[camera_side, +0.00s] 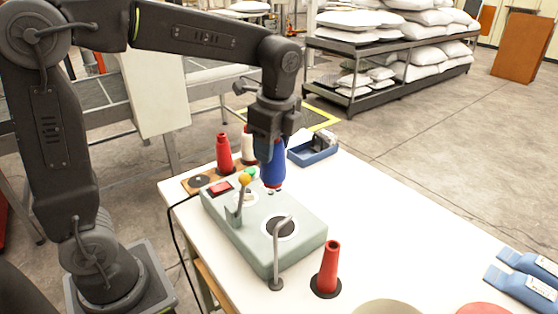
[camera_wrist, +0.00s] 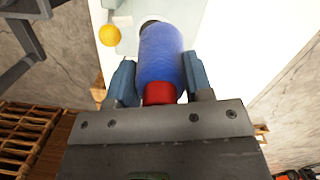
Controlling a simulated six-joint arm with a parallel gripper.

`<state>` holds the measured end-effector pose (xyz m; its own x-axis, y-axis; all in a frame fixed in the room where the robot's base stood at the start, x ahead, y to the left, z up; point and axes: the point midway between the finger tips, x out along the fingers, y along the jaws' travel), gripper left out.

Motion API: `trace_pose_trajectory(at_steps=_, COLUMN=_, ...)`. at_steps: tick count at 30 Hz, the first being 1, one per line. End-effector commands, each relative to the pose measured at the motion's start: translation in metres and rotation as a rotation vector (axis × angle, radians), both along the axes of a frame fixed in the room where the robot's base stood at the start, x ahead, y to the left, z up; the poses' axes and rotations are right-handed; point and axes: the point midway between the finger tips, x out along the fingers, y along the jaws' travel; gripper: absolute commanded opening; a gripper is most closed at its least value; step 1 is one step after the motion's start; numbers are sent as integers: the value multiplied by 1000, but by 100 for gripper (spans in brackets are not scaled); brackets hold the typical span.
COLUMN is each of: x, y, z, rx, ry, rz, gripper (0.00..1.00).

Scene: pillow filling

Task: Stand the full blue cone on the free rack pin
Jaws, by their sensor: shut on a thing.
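A blue cone (camera_side: 273,166) of thread hangs under my gripper (camera_side: 270,140), which is shut on it near its top. In the wrist view the blue cone (camera_wrist: 162,55) lies between the two fingers of my gripper (camera_wrist: 160,82), with a red part at the near end. The cone is above the far end of the grey-green machine (camera_side: 262,250), apart from the table as far as I can tell. The rack (camera_side: 190,184) at the back left holds a red cone (camera_side: 224,153) and a white cone (camera_side: 249,145). A free pin is not clearly visible.
A red cone (camera_side: 330,268) stands on a dark disc at the table's front. A blue tray (camera_side: 313,152) with a dark object sits at the back. A yellow ball (camera_side: 244,179) tops a lever on the machine.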

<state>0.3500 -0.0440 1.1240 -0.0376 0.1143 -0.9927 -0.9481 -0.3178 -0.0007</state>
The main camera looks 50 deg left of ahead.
Motion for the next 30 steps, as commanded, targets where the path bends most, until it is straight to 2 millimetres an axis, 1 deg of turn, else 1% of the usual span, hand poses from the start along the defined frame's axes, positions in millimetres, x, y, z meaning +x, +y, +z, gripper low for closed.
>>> trace_pose_trajectory(at_steps=1, x=3, y=22, z=-5, rx=1, ry=3, rz=69, gripper=20)
trace_pose_trajectory(at_steps=2, x=5, y=35, z=-8, rx=1, ry=3, rz=109, gripper=20)
trace_pose_trajectory(at_steps=3, x=6, y=53, z=-12, rx=1, ry=3, rz=167, gripper=20)
trace_pose_trajectory(at_steps=4, x=6, y=67, z=-15, rx=0, ry=2, rz=210, gripper=20)
trace_pose_trajectory(at_steps=7, x=3, y=112, z=-25, rx=0, ry=3, rz=352, gripper=20)
trace_pose_trajectory(at_steps=8, x=1, y=126, z=-28, rx=0, ry=3, rz=395, gripper=20)
trace_pose_trajectory(at_steps=9, x=-3, y=144, z=-32, rx=0, ry=3, rz=452, gripper=20)
trace_pose_trajectory(at_steps=11, x=-9, y=170, z=-38, rx=0, ry=2, rz=534, gripper=20)
trace_pose_trajectory(at_steps=12, x=-15, y=186, z=-42, rx=0, ry=3, rz=589, gripper=20)
trace_pose_trajectory(at_steps=15, x=-31, y=222, z=-50, rx=0, ry=2, rz=709, gripper=20)
trace_pose_trajectory(at_steps=18, x=-46, y=249, z=-57, rx=0, ry=2, rz=806, gripper=20)
trace_pose_trajectory(at_steps=21, x=-58, y=267, z=-61, rx=0, ry=0, rz=872, gripper=20)
trace_pose_trajectory(at_steps=25, x=-66, y=278, z=-65, rx=0, ry=0, rz=915, gripper=20)
trace_pose_trajectory(at_steps=30, x=-68, y=280, z=-75, rx=0, ry=2, rz=922, gripper=20)
